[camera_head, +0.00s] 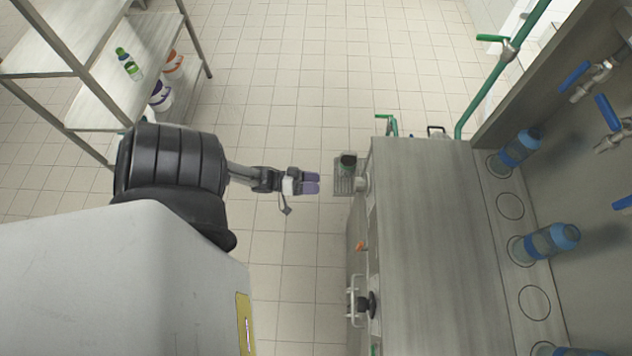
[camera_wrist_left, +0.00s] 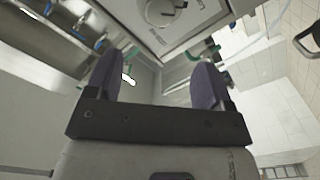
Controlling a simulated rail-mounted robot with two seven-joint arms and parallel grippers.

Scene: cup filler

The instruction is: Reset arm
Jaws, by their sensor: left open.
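My left gripper (camera_head: 312,182) reaches out from the left in the head view, in the air over the tiled floor. Its purple-padded fingers point right, toward the small drip tray (camera_head: 343,185) on the side of the metal counter, with a gap between. A dark cup-like object (camera_head: 348,160) is at that tray. In the left wrist view the two fingers of the left gripper (camera_wrist_left: 160,85) stand apart with nothing between them. My right gripper is not in view.
A shelf (camera_head: 125,70) with a green bottle (camera_head: 128,63) and tubs stands upper left. The floor between is clear.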

